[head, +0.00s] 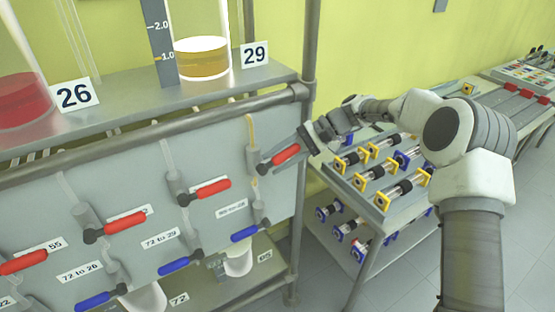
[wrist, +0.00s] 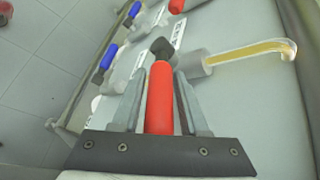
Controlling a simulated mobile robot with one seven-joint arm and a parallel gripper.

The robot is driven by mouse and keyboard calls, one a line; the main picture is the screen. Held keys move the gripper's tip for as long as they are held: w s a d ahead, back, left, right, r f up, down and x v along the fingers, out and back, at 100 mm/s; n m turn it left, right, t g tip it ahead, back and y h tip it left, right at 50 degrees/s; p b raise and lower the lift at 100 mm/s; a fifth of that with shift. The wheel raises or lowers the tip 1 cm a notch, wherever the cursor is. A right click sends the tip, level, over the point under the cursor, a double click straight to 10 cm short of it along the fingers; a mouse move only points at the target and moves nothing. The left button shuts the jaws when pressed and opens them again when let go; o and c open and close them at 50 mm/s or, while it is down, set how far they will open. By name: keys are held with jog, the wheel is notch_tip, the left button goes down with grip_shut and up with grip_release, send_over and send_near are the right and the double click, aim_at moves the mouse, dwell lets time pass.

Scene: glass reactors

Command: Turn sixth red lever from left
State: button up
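The rightmost red lever (head: 285,155) on the grey panel points to the right and slightly up from its black pivot. My gripper (head: 308,143) is at this lever's free end, coming from the right. In the wrist view the red lever (wrist: 160,98) lies lengthwise between the two fingers of my gripper (wrist: 160,105), one on each side. The fingers are very close to its sides; I cannot tell whether both press on it. Other red levers, one in the middle (head: 210,188) and one further left (head: 125,223), also point right and slightly up.
Blue levers (head: 180,263) sit lower on the panel. A valve body with a yellowish tube (wrist: 250,53) is close by the gripped end's right in the wrist view. A metal rack post (head: 308,60) and a cart (head: 350,190) with glass parts stand near my arm.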

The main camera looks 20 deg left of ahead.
jog(key=shift+d, duration=0.1)
jog(key=v, duration=1.7)
jog(key=shift+p, duration=0.3)
jog(key=shift+w+r, duration=0.1)
jog(key=shift+w, duration=0.05)
jog(key=shift+c, duration=0.2)
